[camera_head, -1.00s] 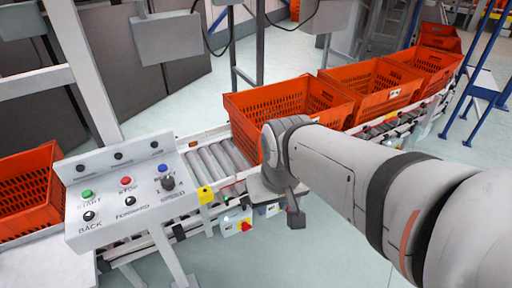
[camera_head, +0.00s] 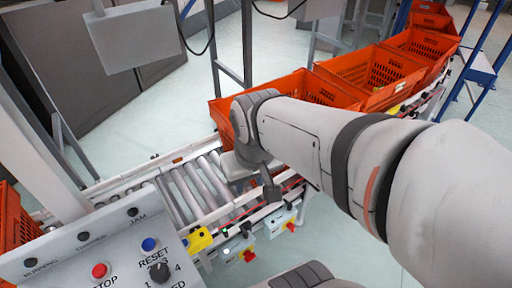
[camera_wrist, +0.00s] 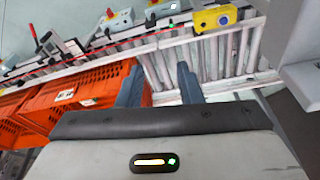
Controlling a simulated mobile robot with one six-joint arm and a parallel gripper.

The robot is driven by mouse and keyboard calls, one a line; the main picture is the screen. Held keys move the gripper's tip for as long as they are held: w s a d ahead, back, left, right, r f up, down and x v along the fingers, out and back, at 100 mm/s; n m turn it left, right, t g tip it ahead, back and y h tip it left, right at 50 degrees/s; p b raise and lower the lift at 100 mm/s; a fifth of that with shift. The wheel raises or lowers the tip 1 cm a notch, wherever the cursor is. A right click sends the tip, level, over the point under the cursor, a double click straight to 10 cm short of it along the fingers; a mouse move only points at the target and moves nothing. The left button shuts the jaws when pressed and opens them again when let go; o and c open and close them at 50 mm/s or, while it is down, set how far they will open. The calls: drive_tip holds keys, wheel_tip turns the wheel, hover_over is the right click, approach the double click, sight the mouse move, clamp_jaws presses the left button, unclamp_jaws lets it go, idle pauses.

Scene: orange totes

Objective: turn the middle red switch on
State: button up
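Red rotary switches on small pale boxes line the near side of the conveyor. In the head view one red switch (camera_head: 249,256) is lower left and another red switch (camera_head: 291,227) is to its right. The wrist view shows a red switch (camera_wrist: 110,13) at the top, with others near it. I cannot tell for sure which is the middle one. My gripper (camera_wrist: 158,84) has its two grey fingers apart with nothing between them. It points over the rollers, apart from the switches. In the head view a dark part of it shows above the conveyor's near edge.
Orange totes (camera_head: 305,86) stand in a row on the conveyor. Bare rollers (camera_head: 190,190) lie left of them. A grey control panel (camera_head: 75,255) with red and blue buttons is at lower left. A yellow box (camera_head: 198,240) sits on the rail. Open floor lies in front.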

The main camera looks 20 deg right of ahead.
wheel_tip(320, 180, down, 10)
drive_tip(key=m+g+y+b, duration=0.2)
drive_tip(key=m+g+b, duration=0.1)
drive_tip(key=b, duration=0.3)
drive_tip(key=m+t+y+b, duration=0.9)
drive_tip(key=m+t+b, duration=0.4)
drive_tip(key=m+b, duration=0.95)
hover_over(294, 227)
drive_tip(key=s+a, duration=0.4)
drive_tip(key=a, duration=0.4)
wheel_tip(294, 227, down, 41)
drive_tip(key=s+d+f+m+t+h+b, duration=0.2)
drive_tip(key=d+f+m+t+h+b, duration=0.5)
drive_tip(key=f, duration=0.7)
drive_tip(key=shift+w+d+m+g+h+b, duration=0.1)
drive_tip(key=shift+w+d+m+g+b, duration=0.2)
drive_tip(key=shift+w, duration=0.75)
drive_tip(key=shift+w+d+m+g+h+b, duration=0.15)
drive_tip(key=shift+w+g, duration=0.2)
drive_tip(key=shift+w, duration=0.7)
drive_tip(key=shift+w+d+m+g+h+b, duration=0.1)
drive_tip(key=shift+w+m+g+b, duration=0.2)
drive_tip(key=shift+w, duration=0.75)
